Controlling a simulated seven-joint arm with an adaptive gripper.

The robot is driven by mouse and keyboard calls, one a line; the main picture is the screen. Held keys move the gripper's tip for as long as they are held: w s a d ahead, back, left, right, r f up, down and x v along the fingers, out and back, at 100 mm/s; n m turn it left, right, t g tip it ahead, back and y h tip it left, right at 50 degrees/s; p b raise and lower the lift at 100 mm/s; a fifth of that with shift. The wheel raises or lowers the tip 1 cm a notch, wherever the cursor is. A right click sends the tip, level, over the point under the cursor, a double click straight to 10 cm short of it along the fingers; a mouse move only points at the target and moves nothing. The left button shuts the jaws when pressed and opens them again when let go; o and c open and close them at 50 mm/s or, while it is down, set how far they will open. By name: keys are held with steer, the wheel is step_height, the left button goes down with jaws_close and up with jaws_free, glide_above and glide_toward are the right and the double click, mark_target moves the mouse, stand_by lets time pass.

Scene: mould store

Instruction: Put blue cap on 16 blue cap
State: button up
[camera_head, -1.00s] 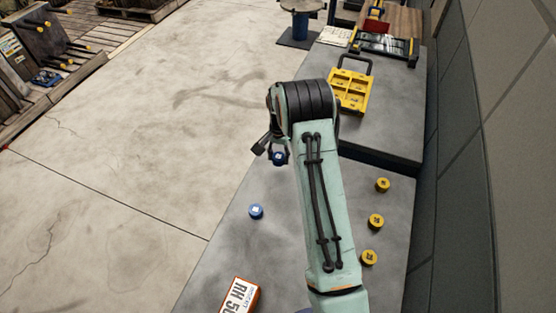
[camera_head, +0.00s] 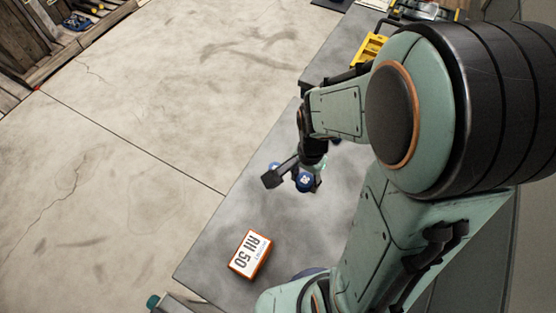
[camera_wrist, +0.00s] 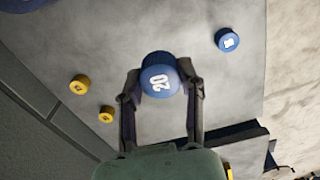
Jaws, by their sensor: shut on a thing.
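My gripper (camera_head: 306,184) is shut on a blue cap (camera_head: 305,179), held above the grey bench. In the wrist view my gripper's fingers (camera_wrist: 161,82) clasp this cap (camera_wrist: 158,75) from both sides, and its white label reads "20". Another blue cap (camera_wrist: 228,40) lies apart on the bench, up and right of the held one. Its white mark is too small to read surely.
Two yellow caps (camera_wrist: 79,85) (camera_wrist: 106,114) lie on the bench left in the wrist view; my arm hides them in the head view. A yellow case (camera_head: 368,49) stands farther back. Bare bench surrounds the box.

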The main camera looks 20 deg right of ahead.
steer(key=s+a+r+n, duration=0.1)
steer(key=s+a+r, duration=0.1)
steer(key=s+a, duration=0.1)
glide_above(275, 163)
steer(key=s, duration=0.2)
step_height(275, 163, down, 9)
steer(key=shift+s+a+r, duration=0.1)
steer(key=shift+a+r, duration=0.05)
steer(key=shift+r, duration=0.05)
steer(key=shift+w+f, duration=0.45)
steer(key=shift+f, duration=1.6)
steer(key=shift+f, duration=0.15)
steer(key=o, duration=0.8)
